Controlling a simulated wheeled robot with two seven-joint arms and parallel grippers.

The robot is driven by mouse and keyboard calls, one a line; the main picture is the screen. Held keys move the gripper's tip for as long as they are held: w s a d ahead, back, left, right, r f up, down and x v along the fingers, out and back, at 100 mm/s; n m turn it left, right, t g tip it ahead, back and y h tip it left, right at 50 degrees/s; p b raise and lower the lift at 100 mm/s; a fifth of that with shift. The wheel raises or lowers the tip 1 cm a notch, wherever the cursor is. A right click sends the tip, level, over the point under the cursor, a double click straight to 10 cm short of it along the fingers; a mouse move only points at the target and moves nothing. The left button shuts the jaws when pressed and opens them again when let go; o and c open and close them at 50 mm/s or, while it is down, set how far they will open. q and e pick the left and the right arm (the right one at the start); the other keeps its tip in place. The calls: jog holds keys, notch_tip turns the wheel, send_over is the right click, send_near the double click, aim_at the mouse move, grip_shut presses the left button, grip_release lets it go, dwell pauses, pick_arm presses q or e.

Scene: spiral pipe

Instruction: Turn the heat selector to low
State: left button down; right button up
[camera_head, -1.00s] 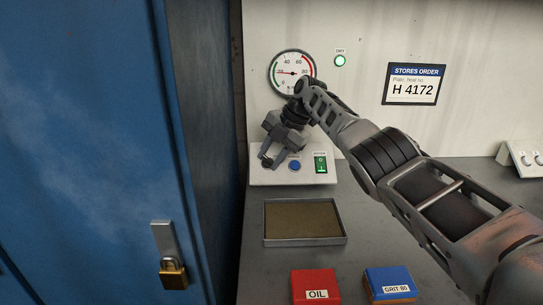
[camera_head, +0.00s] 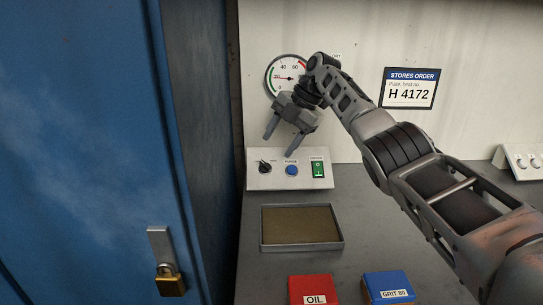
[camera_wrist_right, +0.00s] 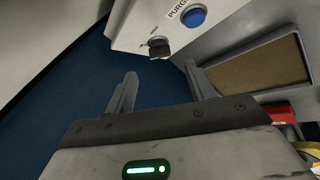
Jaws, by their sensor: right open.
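The control panel (camera_head: 310,181) stands on the bench against the wall. At its left end is a black selector knob (camera_head: 264,167) with small markings around it that I cannot read. The knob also shows in the right wrist view (camera_wrist_right: 159,47), beyond the fingertips. My right gripper (camera_head: 279,147) is open and empty, above and apart from the knob and panel. Its two spread fingers also show in the right wrist view (camera_wrist_right: 160,71). My left gripper is not in view.
A round gauge (camera_head: 276,78) is above. A shallow tray (camera_head: 342,240), red OIL box (camera_head: 313,289) and blue GRIT 80 box (camera_head: 388,285) lie in front. A blue locker (camera_head: 90,150) stands left.

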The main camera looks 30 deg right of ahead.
jog(key=v, duration=0.9)
jog(key=shift+p, duration=0.4)
